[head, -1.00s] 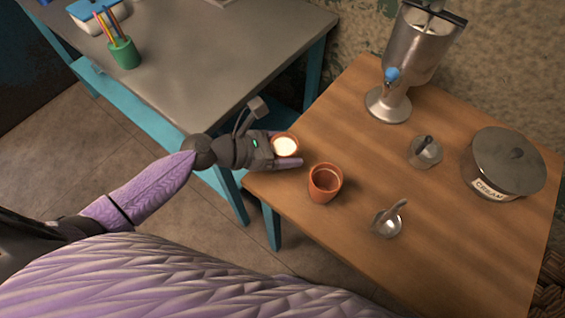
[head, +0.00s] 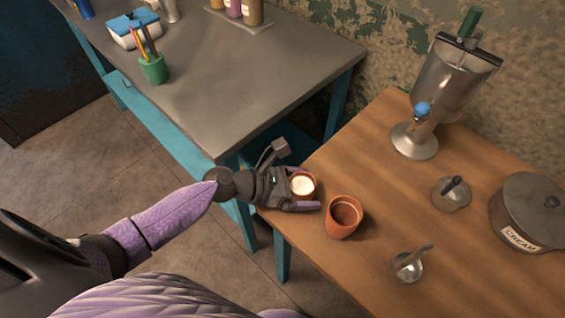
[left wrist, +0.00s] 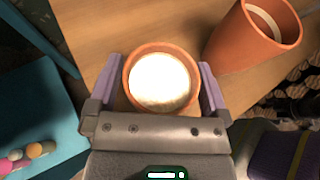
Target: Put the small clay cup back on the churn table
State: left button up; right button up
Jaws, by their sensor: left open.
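The small clay cup (head: 302,186) holds something white and stands at the near left edge of the wooden churn table (head: 350,130). My left gripper (head: 304,190) is open, with one finger on each side of the cup. In the left wrist view the cup (left wrist: 160,84) sits between the two lilac fingers (left wrist: 161,88), with a slim gap visible at the right. The cup's underside is hidden, so its contact with the table cannot be told. My right gripper is not in view.
A larger clay cup (head: 344,218) stands just right of the small one. A metal churn (head: 440,85), a cream pot (head: 530,212) and two small metal utensils (head: 452,193) (head: 408,266) stand farther right. A grey table (head: 240,80) is at upper left. The wood between is clear.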

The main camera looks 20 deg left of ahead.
pick_arm(q)
jog(key=shift+a+r, duration=0.1)
jog(key=shift+r, duration=0.2)
jog(key=p+v, duration=0.2)
jog(key=v, duration=1)
jog(key=s+a+f+m+g+y, duration=0.25)
jog(key=s+f+m+y, duration=0.2)
jog(key=f, duration=0.65)
jog(key=s+a+f+m+g+y, duration=0.1)
jog(key=s+a+f+m+y, duration=0.35)
jog(key=f, duration=0.65)
jog(key=s+d+f+m+g+y, duration=0.1)
jog(key=s+d+f+m, duration=0.3)
jog(key=s+m, duration=0.5)
jog(key=s+d+f+m+g+y, duration=0.1)
jog(key=s+d+f+m, duration=0.3)
jog(key=s+m, duration=0.6)
jog(key=shift+s+d+f+m+g, duration=0.2)
jog(key=shift+f+m+g, duration=0.15)
jog(key=shift+g, duration=0.5)
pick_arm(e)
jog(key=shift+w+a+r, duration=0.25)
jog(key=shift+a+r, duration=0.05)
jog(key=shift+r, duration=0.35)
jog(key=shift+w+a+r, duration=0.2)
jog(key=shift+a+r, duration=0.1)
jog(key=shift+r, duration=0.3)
